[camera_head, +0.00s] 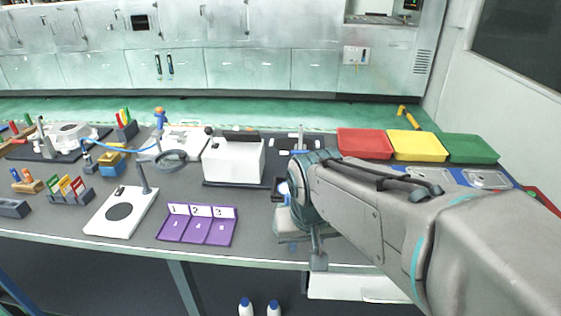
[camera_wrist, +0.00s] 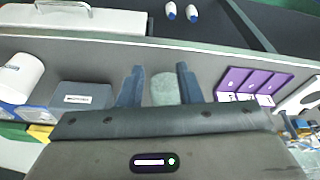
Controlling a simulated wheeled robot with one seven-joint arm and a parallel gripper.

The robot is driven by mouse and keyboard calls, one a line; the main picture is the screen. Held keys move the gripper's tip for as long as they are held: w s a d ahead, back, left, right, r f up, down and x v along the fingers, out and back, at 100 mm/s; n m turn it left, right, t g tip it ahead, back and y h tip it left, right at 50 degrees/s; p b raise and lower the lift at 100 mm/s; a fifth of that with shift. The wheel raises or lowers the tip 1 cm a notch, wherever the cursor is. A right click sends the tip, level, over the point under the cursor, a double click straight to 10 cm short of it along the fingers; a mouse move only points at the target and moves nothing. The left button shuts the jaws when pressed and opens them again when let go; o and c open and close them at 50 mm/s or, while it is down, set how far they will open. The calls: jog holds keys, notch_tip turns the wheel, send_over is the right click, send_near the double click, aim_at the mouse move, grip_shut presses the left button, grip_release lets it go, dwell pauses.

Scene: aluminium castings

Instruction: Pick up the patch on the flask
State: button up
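My gripper (camera_wrist: 158,70) is open in the wrist view, its two dark blue-grey fingers apart. A grey-green rounded piece (camera_wrist: 164,90), which may be the patch, shows between the fingers, with a gap on its left and little or none on its right. I cannot tell its height relative to the fingertips. I cannot clearly make out a flask under or beside it. In the head view my arm hides most of the gripper and the area around it, near the table's front edge.
A purple numbered tray (camera_head: 198,224) and a white stand (camera_head: 120,212) lie to the left. A white box (camera_head: 234,160) stands behind. Red (camera_head: 364,144), yellow (camera_head: 417,146) and green (camera_head: 471,148) trays line the back right. A dark labelled box (camera_wrist: 82,97) sits beside the gripper.

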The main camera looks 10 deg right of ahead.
jog(key=w+a+r+m+t+p, duration=0.1)
jog(key=w+r+m+p, duration=0.1)
jog(key=w+r+p, duration=0.65)
jog(key=w+d+f, duration=0.1)
jog(key=w+f, duration=0.5)
jog(key=f, duration=0.3)
jog(key=shift+w+f+h+b, duration=0.15)
jog(key=shift+w+h+b, duration=0.1)
jog(key=shift+h+b, duration=0.15)
jog(key=shift+d, duration=0.1)
grip_shut()
